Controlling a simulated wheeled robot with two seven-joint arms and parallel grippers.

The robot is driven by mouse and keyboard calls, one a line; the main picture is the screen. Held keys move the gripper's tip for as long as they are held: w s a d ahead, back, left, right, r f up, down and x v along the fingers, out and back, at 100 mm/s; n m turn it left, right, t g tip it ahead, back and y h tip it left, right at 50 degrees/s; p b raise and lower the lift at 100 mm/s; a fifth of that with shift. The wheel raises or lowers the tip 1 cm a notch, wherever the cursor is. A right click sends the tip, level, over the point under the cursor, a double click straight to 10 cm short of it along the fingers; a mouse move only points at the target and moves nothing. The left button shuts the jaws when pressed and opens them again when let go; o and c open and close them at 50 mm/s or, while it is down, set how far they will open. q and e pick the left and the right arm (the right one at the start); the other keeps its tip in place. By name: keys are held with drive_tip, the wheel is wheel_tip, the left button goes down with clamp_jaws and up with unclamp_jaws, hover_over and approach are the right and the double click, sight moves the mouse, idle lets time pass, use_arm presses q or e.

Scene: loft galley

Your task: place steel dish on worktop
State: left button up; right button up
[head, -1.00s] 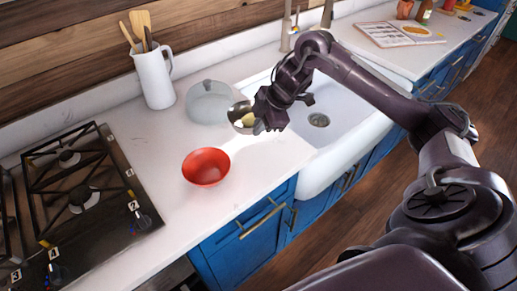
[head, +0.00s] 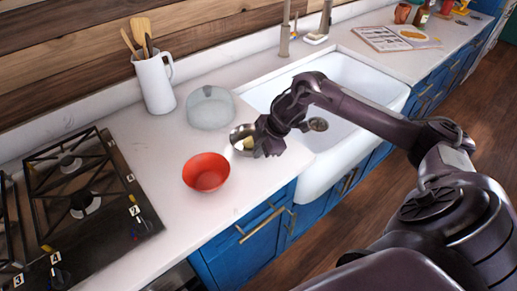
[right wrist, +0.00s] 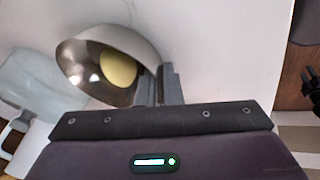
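The steel dish (head: 240,138) is a small shiny bowl with a yellow piece (right wrist: 118,68) inside. My right gripper (head: 260,142) is shut on its rim; in the right wrist view the fingers (right wrist: 160,85) pinch the dish's (right wrist: 82,72) right side. The dish is over the white worktop (head: 165,190), behind and right of a red bowl (head: 206,172). I cannot tell whether its base touches the worktop. My left gripper is not clearly in view; a dark part at the right edge of the right wrist view cannot be identified.
A clear glass dome (head: 210,108) stands close behind the dish. A white jug of utensils (head: 154,82) stands by the wall. The sink (head: 350,80) is to the right, the gas hob (head: 80,195) to the left. Bare worktop lies around the red bowl.

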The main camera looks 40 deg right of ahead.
drive_tip(key=o, duration=0.4)
drive_tip(key=shift+c, duration=0.2)
drive_tip(key=b+v, duration=0.1)
drive_tip(key=v, duration=1.1)
drive_tip(key=shift+r+b, duration=0.15)
drive_tip(key=shift+b, duration=0.25)
